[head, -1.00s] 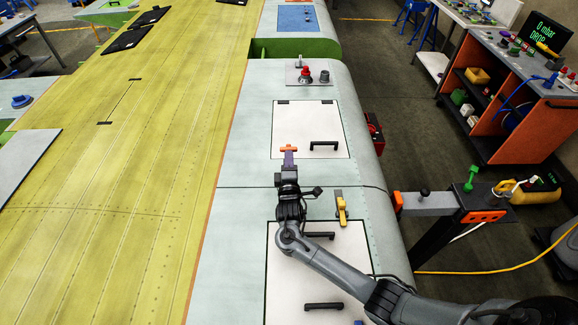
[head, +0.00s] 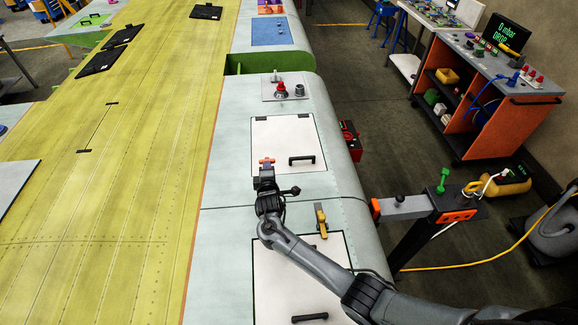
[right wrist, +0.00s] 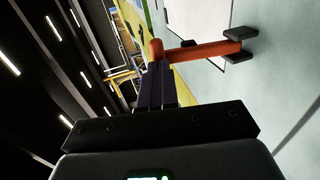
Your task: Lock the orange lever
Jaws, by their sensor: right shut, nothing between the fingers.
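The orange lever (head: 266,161) is a small orange bar on the left edge of the white hatch panel (head: 286,135) in the head view. In the right wrist view the orange lever (right wrist: 205,50) runs sideways just beyond my fingertips. Its rounded end is at the left and dark blocks are at its right end. My right gripper (head: 266,170) is shut, its dark purple fingers together and pointing at the lever. The fingers also show in the wrist view (right wrist: 157,75); whether they touch the lever I cannot tell. My left gripper is out of view.
A black handle (head: 301,160) stands on the hatch, right of the lever. A yellow lever (head: 321,222) sits near the lower panel, close to my right arm. A red knob (head: 280,90) stands above the hatch.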

